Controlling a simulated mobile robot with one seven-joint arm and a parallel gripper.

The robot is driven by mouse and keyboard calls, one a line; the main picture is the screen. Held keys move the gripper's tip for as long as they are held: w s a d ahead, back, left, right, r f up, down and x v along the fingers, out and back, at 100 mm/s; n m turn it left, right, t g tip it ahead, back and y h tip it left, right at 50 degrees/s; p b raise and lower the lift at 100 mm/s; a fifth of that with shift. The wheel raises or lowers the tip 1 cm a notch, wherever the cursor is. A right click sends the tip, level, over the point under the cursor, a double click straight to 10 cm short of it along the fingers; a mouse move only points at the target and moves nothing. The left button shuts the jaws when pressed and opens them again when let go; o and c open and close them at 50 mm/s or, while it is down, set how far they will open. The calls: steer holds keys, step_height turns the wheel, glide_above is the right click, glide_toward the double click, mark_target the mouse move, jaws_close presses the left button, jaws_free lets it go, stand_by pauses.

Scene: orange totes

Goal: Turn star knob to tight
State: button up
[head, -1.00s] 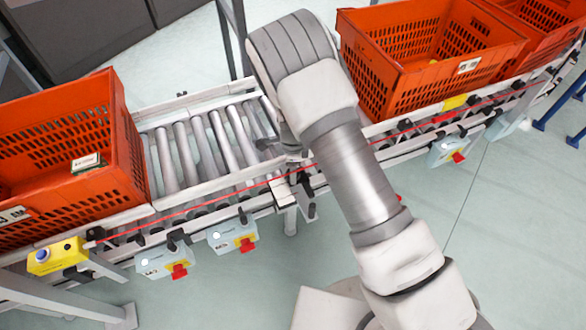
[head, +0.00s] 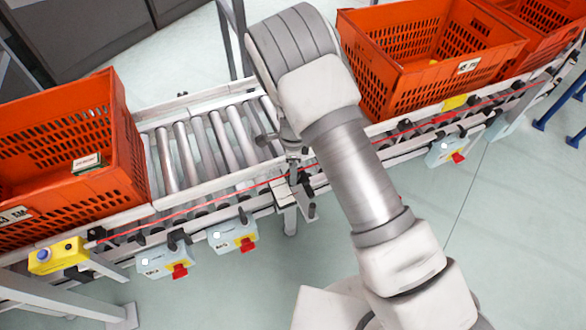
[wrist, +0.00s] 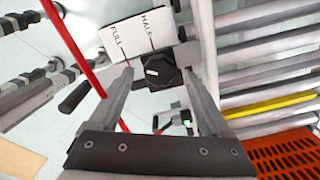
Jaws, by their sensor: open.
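A black knob (wrist: 158,73) with a pale mark on its face sits between my gripper's fingertips in the wrist view. My gripper (wrist: 158,77) is open, one finger on each side of the knob; I cannot tell whether either finger touches it. A white label plate (wrist: 130,38) beside the knob reads FULL and HALF, each with a line; no word "tight" is readable. In the head view my arm covers most of the gripper and the knob is not clear, near the conveyor's front rail (head: 225,190).
Conveyor rollers (wrist: 270,70) run at the right of the wrist view, with an orange tote (wrist: 288,155) below. A red cord (wrist: 75,45) passes left of the gripper. In the head view, orange totes stand left (head: 125,130) and right (head: 440,85); control boxes (head: 235,237) hang along the front.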

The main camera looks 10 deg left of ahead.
step_height(320, 180, up, 16)
steer(key=p, duration=0.3)
stand_by(0.3)
steer(key=s+d+r+n+t+y+p, duration=0.1)
steer(key=d+r+n+p, duration=0.1)
steer(key=d+r, duration=0.5)
steer(key=s+d+r+n+y+p, duration=0.1)
steer(key=s+d+r+n+p, duration=0.1)
steer(key=r, duration=0.8)
steer(key=s+d+r+n+t+p, duration=0.1)
steer(key=d+r+n, duration=0.3)
steer(key=r, duration=0.5)
steer(key=s+d+r+n+t+h+p, duration=0.2)
steer(key=s+d+r+n+p, duration=0.3)
steer(key=s+d+r, duration=0.7)
steer(key=s+d+n+t, duration=0.1)
steer(key=s+d, duration=0.1)
steer(key=s, duration=0.1)
steer(key=shift+n+t, duration=0.3)
steer(key=shift+n, duration=0.1)
